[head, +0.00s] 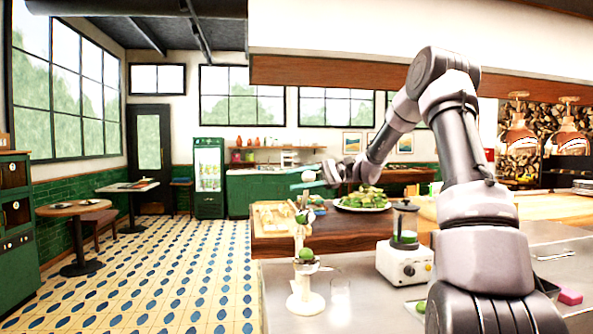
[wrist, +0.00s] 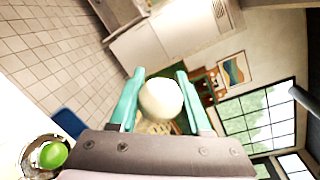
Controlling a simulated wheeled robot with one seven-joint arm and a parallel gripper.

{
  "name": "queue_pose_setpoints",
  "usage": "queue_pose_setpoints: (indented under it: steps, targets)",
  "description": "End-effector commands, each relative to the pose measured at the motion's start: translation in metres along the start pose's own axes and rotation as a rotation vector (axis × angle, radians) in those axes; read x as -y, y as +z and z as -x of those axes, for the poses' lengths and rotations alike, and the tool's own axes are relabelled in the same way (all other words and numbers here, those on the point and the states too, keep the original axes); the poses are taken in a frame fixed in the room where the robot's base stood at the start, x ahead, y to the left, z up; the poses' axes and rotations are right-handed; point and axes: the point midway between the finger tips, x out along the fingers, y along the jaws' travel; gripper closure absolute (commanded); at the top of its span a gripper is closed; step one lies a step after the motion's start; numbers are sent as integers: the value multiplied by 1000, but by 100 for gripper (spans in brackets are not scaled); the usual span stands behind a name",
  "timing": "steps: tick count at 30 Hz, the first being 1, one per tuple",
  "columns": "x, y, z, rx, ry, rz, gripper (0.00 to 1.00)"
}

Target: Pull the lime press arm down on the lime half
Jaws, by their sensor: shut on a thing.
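The cream lime press (head: 305,303) stands on the steel counter near its left end. The green lime half (head: 306,254) sits in the press cup, and it also shows at the lower left of the wrist view (wrist: 53,155). The press arm (head: 300,230) rises above the cup, well clear of the lime half. My gripper (head: 308,184) is at the top of the press arm. In the wrist view, its teal fingers are shut on the round white knob (wrist: 160,99) of the press arm. The knob hides part of what lies behind it.
A clear glass (head: 340,297) stands just right of the press. A white blender (head: 405,262) stands farther right. Behind is a wooden counter with a plate of salad (head: 362,199). The tiled floor left of the counter is open.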

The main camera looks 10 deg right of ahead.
Motion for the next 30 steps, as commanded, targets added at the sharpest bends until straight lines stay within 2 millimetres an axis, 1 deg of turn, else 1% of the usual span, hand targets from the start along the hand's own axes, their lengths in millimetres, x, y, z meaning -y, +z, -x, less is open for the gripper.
queue_pose_setpoints:
  steps: [1, 5, 9, 14, 18, 24, 28, 30]
  targets:
    - [-10, 2, 0, -7, -1, 41, 100]
    - [-37, 5, -5, -26, 0, 161, 100]
    - [-70, 8, -9, -45, 1, 290, 100]
    - [-108, 6, -15, -67, 3, 440, 100]
    - [-139, 0, -20, -86, 3, 567, 100]
    - [-176, -13, -26, -110, 5, 726, 100]
    - [-194, -22, -29, -121, 6, 811, 100]
    - [-202, -26, -30, -122, 7, 821, 100]
